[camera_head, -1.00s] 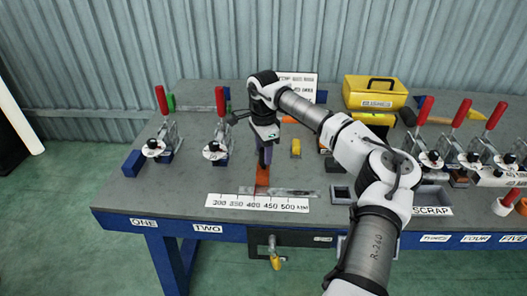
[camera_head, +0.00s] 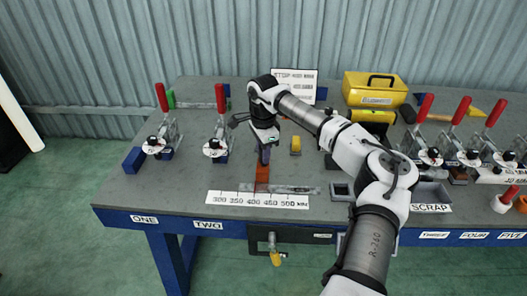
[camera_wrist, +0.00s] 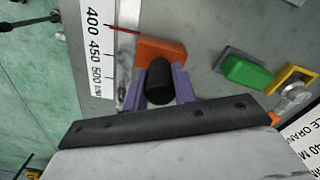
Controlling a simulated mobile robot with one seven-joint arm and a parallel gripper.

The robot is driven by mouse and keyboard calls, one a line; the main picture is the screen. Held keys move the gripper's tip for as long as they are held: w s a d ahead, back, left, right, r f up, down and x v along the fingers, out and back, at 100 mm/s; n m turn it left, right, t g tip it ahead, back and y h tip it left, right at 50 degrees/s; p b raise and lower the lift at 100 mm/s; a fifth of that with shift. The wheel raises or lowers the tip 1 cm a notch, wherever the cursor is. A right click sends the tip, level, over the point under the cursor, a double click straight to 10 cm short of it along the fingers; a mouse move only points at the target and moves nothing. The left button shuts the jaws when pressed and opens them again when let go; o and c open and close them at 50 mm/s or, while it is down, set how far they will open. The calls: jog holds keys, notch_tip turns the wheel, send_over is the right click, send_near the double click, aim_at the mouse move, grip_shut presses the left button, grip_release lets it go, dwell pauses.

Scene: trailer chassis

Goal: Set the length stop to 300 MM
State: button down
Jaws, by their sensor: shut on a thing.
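The length stop is an orange block (camera_head: 262,174) with a thin red pointer, on a rail (camera_head: 290,189) behind the white scale (camera_head: 257,201). The scale reads 300 to 500 MM, with 300 at the left in the head view. The stop also shows in the wrist view (camera_wrist: 160,50), its red pointer (camera_wrist: 124,29) beside the 400 mark. My gripper (camera_head: 264,156) is over the stop. In the wrist view its purple fingers (camera_wrist: 159,85) are shut on the stop's black knob (camera_wrist: 158,83).
A green block (camera_wrist: 245,70) and a yellow part (camera_wrist: 293,80) lie beside the stop. Red-handled clamps (camera_head: 219,125) stand to the left, with others at the right. A yellow toolbox (camera_head: 375,90) and a sign (camera_head: 296,82) stand behind. A scrap bin (camera_head: 430,192) is to the right.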

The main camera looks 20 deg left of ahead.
jog(key=s+a, duration=0.2)
jog(key=a, duration=0.4)
jog(key=shift+a+b, duration=0.35)
jog(key=shift+b, duration=0.05)
jog(key=c, duration=1.1)
grip_release()
notch_tip(320, 180, up, 14)
jog(key=shift+f+b, duration=0.1)
jog(key=shift+b, duration=1.15)
jog(key=shift+c, duration=0.4)
